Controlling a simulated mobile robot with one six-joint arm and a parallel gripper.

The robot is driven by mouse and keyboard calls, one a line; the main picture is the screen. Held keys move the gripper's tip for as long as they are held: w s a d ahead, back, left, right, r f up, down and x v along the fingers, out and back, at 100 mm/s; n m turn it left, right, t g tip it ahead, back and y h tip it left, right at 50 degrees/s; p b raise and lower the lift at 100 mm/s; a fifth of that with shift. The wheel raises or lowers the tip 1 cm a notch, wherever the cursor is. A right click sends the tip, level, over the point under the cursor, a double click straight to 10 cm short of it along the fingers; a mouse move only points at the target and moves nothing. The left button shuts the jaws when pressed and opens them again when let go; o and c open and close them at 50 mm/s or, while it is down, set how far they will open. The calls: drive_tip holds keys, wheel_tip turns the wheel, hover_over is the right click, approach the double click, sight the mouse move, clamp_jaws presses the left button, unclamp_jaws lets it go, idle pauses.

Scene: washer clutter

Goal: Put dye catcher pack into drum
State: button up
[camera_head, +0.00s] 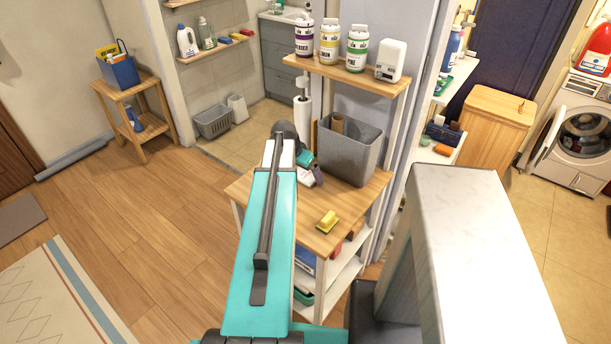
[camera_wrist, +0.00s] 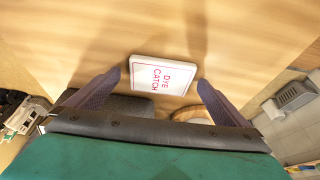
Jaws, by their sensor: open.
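The dye catcher pack (camera_wrist: 163,74) is a small white pack with a pink border and pink "DYE CATCH" lettering. In the wrist view it lies against a light wooden surface. My gripper (camera_wrist: 159,79) is open, with one dark finger on each side of the pack and gaps between. I cannot tell how far the pack is beyond the fingertips.
A grey bin (camera_head: 350,151) with a cardboard roll and a yellow item (camera_head: 327,221) stand on the same stand. A shelf (camera_head: 352,76) with several bottles is above. Open wood floor (camera_head: 140,215) lies left.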

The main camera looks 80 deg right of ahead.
sight(304, 176)
idle(0.4)
drive_tip(key=c, duration=1.2)
drive_tip(key=shift+r, duration=0.25)
drive_tip(key=shift+r+b, duration=0.6)
drive_tip(key=shift+r, duration=0.9)
drive_tip(key=a, duration=0.3)
drive_tip(key=s+a+b, duration=0.1)
drive_tip(key=a, duration=0.3)
drive_tip(key=a+r+b, duration=0.1)
drive_tip(key=a, duration=0.2)
drive_tip(key=shift+s+a, duration=0.25)
drive_tip(key=shift+a, duration=0.1)
drive_tip(key=shift+d+f+b, duration=0.1)
drive_tip(key=shift+b, duration=0.7)
drive_tip(key=shift+d+f+b, duration=0.1)
drive_tip(key=shift+b, duration=1)
drive_tip(key=b, duration=0.5)
